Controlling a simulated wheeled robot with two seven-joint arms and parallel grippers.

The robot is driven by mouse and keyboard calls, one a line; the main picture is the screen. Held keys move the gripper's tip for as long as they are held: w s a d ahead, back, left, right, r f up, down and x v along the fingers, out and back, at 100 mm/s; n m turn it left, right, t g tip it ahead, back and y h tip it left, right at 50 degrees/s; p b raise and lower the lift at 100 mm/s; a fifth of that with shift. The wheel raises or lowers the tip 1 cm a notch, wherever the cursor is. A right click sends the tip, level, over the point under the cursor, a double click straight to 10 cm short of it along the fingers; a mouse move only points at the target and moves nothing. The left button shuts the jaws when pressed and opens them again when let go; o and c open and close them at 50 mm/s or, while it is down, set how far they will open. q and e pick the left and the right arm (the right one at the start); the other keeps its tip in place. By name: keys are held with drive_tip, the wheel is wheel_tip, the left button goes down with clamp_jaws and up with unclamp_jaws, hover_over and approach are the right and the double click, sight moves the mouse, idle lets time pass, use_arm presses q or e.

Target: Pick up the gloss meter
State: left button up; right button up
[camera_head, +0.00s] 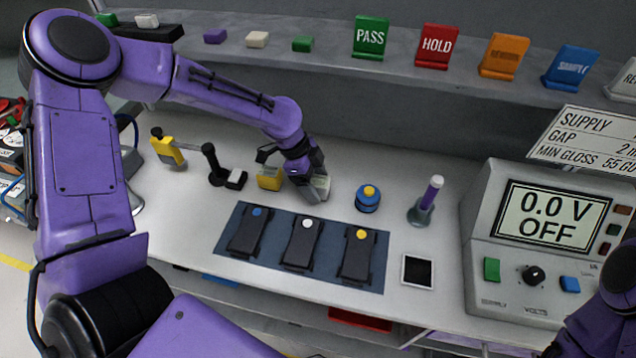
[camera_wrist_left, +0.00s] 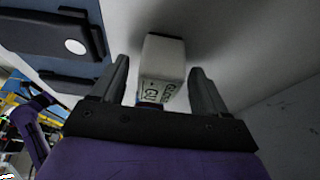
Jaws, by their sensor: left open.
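The gloss meter (camera_wrist_left: 164,62) is a small pale grey box with a lettered label. In the left wrist view it stands between the two fingers of my left gripper (camera_wrist_left: 163,88), with a gap on each side. In the head view the gloss meter (camera_head: 322,186) shows only in part beside my left gripper (camera_head: 312,192), which reaches down to the bench and hides some of it. My left gripper is open around it. Of my right arm only a purple part shows at the lower right; its gripper is out of view.
A yellow block (camera_head: 269,180) is close to the left of my gripper. A blue mat (camera_head: 233,228) with three black modules lies in front. A blue-yellow bottle (camera_head: 368,199) stands to the right, and a grey supply unit (camera_head: 480,215) beyond. A raised shelf (camera_head: 330,68) runs behind.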

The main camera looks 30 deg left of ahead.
use_arm(q)
drive_tip(key=shift+x, duration=0.9)
drive_tip(key=shift+s+a, duration=0.1)
drive_tip(key=shift+r, duration=0.1)
drive_tip(key=c, duration=1.1)
drive_tip(key=shift+c, duration=0.2)
